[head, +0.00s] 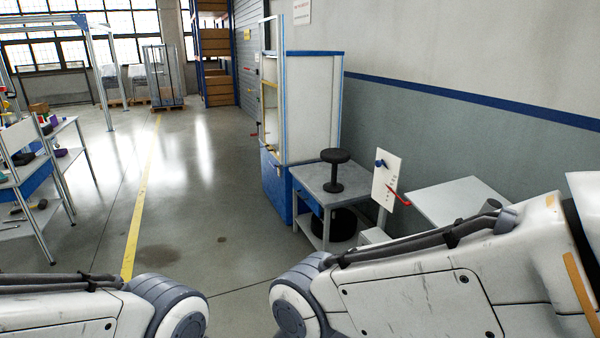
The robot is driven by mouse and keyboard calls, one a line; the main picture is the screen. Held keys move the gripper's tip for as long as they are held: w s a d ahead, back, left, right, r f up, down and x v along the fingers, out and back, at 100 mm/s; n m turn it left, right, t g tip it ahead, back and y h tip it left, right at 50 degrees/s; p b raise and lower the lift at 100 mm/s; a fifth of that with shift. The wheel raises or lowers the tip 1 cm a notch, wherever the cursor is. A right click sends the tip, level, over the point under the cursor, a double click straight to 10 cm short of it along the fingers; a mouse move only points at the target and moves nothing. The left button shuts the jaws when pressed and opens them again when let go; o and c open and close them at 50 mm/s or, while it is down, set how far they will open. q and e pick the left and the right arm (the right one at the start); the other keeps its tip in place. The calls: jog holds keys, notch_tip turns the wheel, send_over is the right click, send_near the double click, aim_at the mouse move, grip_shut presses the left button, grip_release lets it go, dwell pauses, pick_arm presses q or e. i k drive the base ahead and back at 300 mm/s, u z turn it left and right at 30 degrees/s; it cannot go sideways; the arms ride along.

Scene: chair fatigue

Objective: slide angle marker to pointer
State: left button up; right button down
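A white upright panel (386,178) stands right of centre, on a post beside the grey table. A blue knob (380,163) sits near its upper left edge. A red bar (399,198) sticks out from its lower right, with small red marks near it. The panel is too small here to tell which part is the angle marker and which the pointer. My two arms show along the bottom, the right one passing in front of the area below the panel. Neither gripper shows.
A grey table (317,184) with a black stool-like object (335,170) stands left of the panel. A pale flat tabletop (462,194) is to the right. A white and blue cabinet (312,110) stands behind. The floor (190,215) at left centre is clear.

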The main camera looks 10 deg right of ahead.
aim_at(378, 163)
jog(key=u, duration=0.45)
jog(key=k, duration=0.65)
jog(key=u, duration=0.65)
jog(key=i, duration=1.3)
jog(key=z, duration=0.95)
jog(key=i, duration=0.85)
jog(key=z, duration=1.25)
jog(key=i, duration=0.3)
jog(key=z, duration=0.3)
